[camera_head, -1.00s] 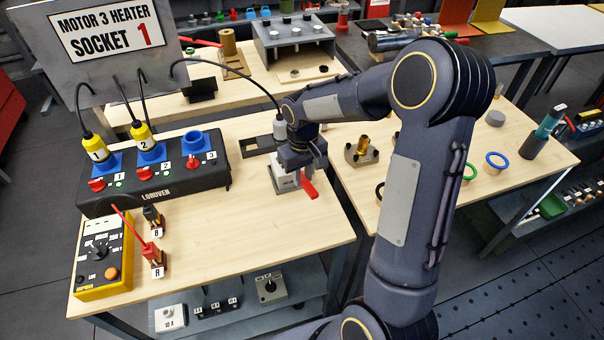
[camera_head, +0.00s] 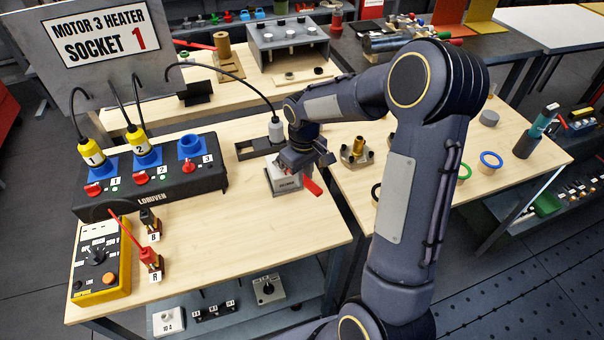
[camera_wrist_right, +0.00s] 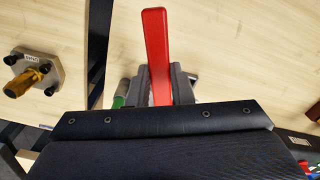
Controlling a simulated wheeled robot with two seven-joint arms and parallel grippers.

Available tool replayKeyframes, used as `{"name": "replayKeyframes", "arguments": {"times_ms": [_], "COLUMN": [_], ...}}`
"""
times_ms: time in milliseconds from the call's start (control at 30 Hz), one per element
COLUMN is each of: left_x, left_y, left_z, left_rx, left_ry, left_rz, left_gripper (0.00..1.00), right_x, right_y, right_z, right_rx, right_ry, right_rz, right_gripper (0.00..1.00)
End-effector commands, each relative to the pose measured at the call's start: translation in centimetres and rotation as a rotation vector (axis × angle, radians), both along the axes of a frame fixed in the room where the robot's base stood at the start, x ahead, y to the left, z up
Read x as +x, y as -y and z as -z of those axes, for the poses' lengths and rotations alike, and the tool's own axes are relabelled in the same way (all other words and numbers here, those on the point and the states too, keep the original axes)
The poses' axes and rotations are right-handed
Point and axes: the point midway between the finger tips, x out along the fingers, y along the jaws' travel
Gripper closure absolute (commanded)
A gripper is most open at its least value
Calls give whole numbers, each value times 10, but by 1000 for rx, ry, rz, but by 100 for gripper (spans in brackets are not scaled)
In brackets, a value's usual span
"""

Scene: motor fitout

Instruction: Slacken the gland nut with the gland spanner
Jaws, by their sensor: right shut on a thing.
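My right gripper (camera_head: 305,166) is shut on a red-handled tool (camera_head: 313,187), which I take to be the gland spanner. The gripper is over a small grey-white labelled block (camera_head: 283,182) on the near bench. The red handle (camera_wrist_right: 155,45) sticks out between both fingers (camera_wrist_right: 160,85) in the right wrist view. The tool's working end is hidden. My left gripper is out of view.
A black socket box (camera_head: 150,187) with yellow plugs stands on the left, with a yellow meter (camera_head: 102,265) in front. A cabled grey connector (camera_head: 276,130) is just behind my gripper.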

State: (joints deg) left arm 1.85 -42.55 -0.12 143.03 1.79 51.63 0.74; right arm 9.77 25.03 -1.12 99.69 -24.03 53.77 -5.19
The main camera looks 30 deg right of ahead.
Motion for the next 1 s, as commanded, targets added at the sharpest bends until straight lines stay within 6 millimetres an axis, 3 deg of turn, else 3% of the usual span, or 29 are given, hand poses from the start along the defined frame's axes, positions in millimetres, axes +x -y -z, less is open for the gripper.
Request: {"name": "replayKeyframes", "arguments": {"times_ms": [1000], "left_x": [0], "left_y": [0], "left_z": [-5], "left_rx": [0], "left_ry": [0], "left_rz": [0], "left_gripper": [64], "right_x": [3], "right_y": [13], "right_z": [-1], "right_rx": [0], "right_ry": [1], "right_rz": [-142], "right_gripper": [100]}}
